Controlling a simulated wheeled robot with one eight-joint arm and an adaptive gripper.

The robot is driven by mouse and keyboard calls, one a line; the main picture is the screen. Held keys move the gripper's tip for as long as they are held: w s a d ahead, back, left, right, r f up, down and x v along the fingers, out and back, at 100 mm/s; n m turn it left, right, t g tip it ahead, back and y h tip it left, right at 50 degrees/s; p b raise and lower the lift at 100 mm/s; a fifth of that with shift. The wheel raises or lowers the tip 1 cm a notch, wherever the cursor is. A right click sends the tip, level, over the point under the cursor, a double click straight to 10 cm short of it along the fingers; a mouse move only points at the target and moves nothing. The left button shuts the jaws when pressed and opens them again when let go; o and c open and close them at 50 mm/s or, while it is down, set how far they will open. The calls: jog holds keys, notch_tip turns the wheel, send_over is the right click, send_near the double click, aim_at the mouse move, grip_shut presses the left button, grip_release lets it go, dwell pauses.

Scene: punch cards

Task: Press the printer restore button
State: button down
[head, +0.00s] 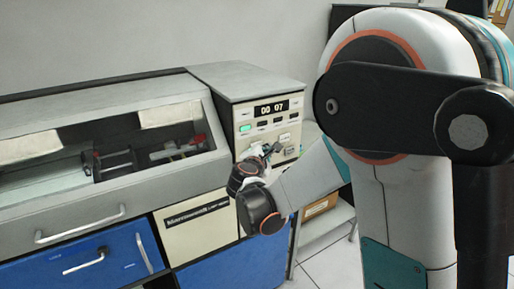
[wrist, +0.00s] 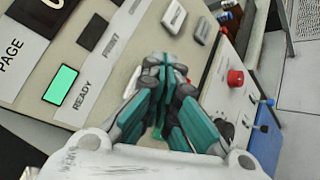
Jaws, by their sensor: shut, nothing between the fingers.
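The printer's control panel (head: 268,125) is a cream face on the cabinet's right end, with a display reading 00 07, a lit green indicator and several small keys. I cannot pick out a label reading restore in either view. The wrist view shows the green indicator (wrist: 61,84) beside the word READY, and two pale grey buttons, one at the top (wrist: 173,17) and one to its right (wrist: 206,30). My gripper (head: 274,148) is shut and empty, close in front of the panel's lower part. In the wrist view its teal fingers (wrist: 162,62) hide part of the panel; contact cannot be told.
The printer's glass-covered bay (head: 100,150) and blue lower drawers (head: 90,258) stretch left. A red knob (wrist: 235,78) sits on a side face right of the fingers in the wrist view. A cardboard box (head: 318,207) lies on a shelf at right behind my arm.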

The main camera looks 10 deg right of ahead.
dwell(0.7)
jog(key=shift+w+a, duration=0.1)
jog(key=shift+w, duration=0.3)
jog(key=shift+w+a, duration=0.15)
jog(key=shift+w, duration=0.25)
dwell(0.6)
dwell(0.3)
jog(key=shift+s+d+b, duration=0.25)
jog(key=shift+s+b, duration=0.05)
jog(key=shift+s, duration=0.5)
jog(key=shift+s, duration=0.1)
jog(key=shift+s+d, duration=0.25)
jog(key=shift+s, duration=0.5)
jog(key=shift+s+d, duration=0.3)
jog(key=shift+s, duration=0.5)
jog(key=shift+s+d, duration=0.25)
jog(key=shift+s, duration=0.5)
